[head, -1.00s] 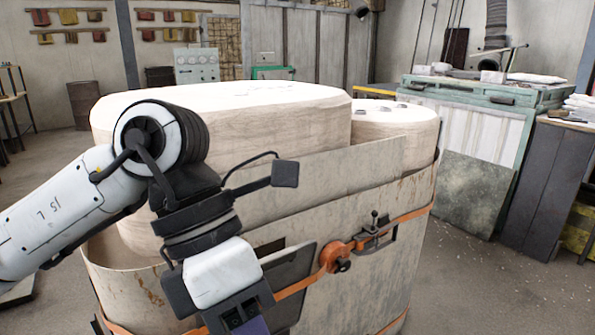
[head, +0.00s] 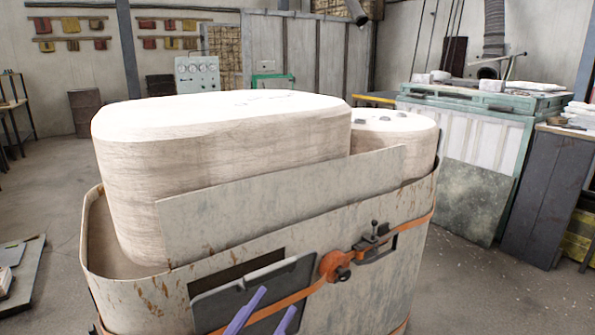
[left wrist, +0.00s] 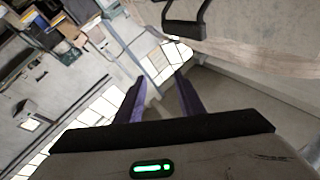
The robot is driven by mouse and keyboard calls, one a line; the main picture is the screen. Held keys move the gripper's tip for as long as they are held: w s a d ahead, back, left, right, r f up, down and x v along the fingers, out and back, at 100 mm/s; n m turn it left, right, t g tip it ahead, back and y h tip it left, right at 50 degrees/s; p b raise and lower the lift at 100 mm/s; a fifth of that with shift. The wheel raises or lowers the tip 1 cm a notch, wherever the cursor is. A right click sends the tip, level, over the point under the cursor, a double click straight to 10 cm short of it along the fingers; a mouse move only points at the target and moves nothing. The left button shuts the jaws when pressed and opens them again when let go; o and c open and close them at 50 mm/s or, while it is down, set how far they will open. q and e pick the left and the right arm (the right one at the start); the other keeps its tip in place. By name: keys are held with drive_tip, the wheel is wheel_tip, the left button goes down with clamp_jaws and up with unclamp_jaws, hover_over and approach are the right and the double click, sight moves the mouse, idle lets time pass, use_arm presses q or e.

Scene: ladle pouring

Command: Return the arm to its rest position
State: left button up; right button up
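My left gripper (head: 278,299) shows only as two purple fingers at the bottom edge of the head view, in front of the metal casing. The fingers are spread apart with nothing between them. The left wrist view also shows the left gripper (left wrist: 160,77) open and empty, with bright panels and grey surfaces beyond it. The rest of the left arm is out of the head view. My right gripper is not in view. No ladle can be made out in either view.
A large pale block (head: 225,145) stands inside a grey metal casing (head: 385,290) with an orange strap (head: 415,218). A smaller pale block (head: 405,135) is behind it. A green-edged bench (head: 470,100) and dark cabinet (head: 550,195) stand at right. Floor at left (head: 55,190) is mostly clear.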

use_arm(q)
drive_tip(key=s+a+f+n+g+y, duration=0.1)
drive_tip(key=a+f+n+y, duration=0.15)
drive_tip(key=f, duration=0.45)
drive_tip(key=s+a+f+n+g+y, duration=0.1)
drive_tip(key=a+f+n+y, duration=0.15)
drive_tip(key=f, duration=0.35)
drive_tip(key=s+a+f+n+g+y, duration=0.1)
drive_tip(key=s+a+f+g+y, duration=0.1)
drive_tip(key=s+f, duration=0.6)
drive_tip(key=s+a+f+n+g+y, duration=0.2)
drive_tip(key=s+a+f+g, duration=0.2)
drive_tip(key=s+f, duration=0.5)
wheel_tip(320, 180, down, 4)
drive_tip(key=shift+s+r+g, duration=0.1)
drive_tip(key=shift+s+g, duration=0.05)
drive_tip(key=shift+g, duration=0.75)
